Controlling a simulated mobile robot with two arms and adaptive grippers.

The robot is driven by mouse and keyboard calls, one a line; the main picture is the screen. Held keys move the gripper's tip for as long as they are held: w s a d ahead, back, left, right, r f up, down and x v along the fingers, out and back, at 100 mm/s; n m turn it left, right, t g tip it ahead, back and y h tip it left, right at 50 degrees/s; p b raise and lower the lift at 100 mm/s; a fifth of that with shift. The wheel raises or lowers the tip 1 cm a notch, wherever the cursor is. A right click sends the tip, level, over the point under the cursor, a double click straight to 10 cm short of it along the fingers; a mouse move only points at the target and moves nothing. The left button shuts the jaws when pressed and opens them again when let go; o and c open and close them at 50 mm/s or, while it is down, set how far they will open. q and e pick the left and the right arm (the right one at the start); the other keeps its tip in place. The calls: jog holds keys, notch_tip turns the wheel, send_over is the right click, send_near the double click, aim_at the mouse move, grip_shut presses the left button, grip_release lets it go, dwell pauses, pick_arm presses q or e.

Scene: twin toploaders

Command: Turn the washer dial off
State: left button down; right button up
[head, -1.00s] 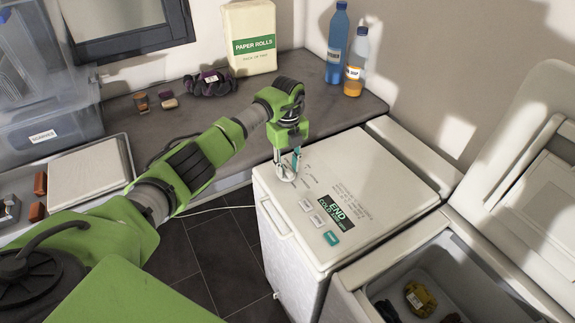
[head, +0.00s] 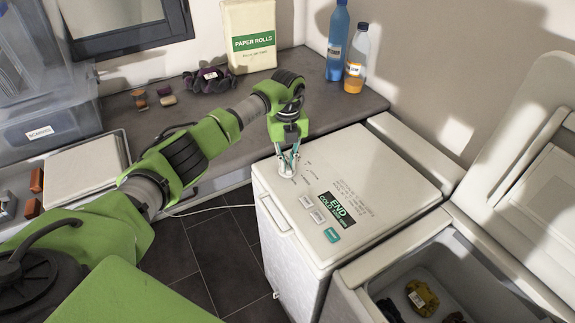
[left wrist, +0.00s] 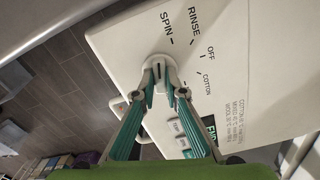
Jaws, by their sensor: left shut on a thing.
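The washer (head: 268,190) is the closed white toploader with its control panel on top. Its white round dial (left wrist: 160,66) sits at the panel's corner, with SPIN, RINSE, OFF and COTTON printed around it; it also shows in the head view (head: 286,170). A dark mark shows on the dial, but I cannot tell surely which label it points at. My left gripper (head: 288,163) points down onto the dial and is shut on it; its teal fingers (left wrist: 161,88) sit on the dial's two sides. My right gripper is out of view.
The panel display (head: 338,209) reads END, beside a teal button (head: 332,237) and grey buttons. A second toploader (head: 440,245) stands open at the right, with clothes inside. The counter behind holds a paper rolls box (head: 250,38) and two bottles (head: 337,40).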

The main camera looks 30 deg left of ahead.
pick_arm(q)
jog(key=m+b, duration=0.2)
jog(key=m, duration=0.1)
jog(key=shift+f+m, duration=0.1)
jog(key=shift+m, duration=0.3)
jog(key=m+b, duration=0.2)
jog(key=m, duration=0.1)
jog(key=shift+m, duration=0.3)
jog(key=m+b, duration=0.1)
jog(key=m, duration=0.2)
jog(key=shift+m, duration=0.3)
jog(key=shift+m+b, duration=0.7)
jog(key=shift+m, duration=1.2)
jog(key=c, duration=2.1)
grip_release()
jog(key=shift+r, duration=0.25)
